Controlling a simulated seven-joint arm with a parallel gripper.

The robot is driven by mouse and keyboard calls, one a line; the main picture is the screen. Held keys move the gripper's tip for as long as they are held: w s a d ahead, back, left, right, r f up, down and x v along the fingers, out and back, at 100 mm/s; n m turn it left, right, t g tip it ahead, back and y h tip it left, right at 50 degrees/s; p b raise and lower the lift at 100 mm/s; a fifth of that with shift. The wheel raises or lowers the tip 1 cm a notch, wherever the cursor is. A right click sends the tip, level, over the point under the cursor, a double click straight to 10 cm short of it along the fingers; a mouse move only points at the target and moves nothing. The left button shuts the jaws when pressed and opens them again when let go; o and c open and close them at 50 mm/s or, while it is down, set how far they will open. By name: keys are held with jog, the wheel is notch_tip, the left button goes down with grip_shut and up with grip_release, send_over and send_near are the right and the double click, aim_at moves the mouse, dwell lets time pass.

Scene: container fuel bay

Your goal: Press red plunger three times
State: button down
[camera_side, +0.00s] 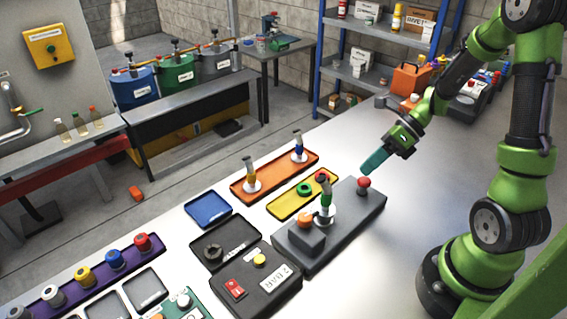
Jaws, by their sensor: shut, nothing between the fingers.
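The red plunger (363,183) is a small red knob on the right part of a dark grey block (345,222) on the white table. My gripper (368,170) has teal fingers that are shut and empty. The fingertips point down and left and appear just above the red plunger; I cannot tell whether they touch it. An orange knob (305,219) and a pump-like fitting with a green band (326,196) stand on the left part of the same block.
An orange tray (275,178) and a yellow tray (288,207) lie behind the block. A black box (262,288) with a red switch and yellow button sits at front left. A purple rack (85,277) holds several coloured knobs. The table right of the block is clear.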

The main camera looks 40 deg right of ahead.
aim_at(364, 180)
jog(key=shift+f, duration=0.15)
dwell(0.6)
jog(key=shift+f, duration=0.3)
jog(key=shift+f, duration=1.35)
dwell(1.1)
jog(key=shift+r, duration=1.8)
jog(key=shift+r, duration=2.55)
jog(key=shift+f, duration=0.1)
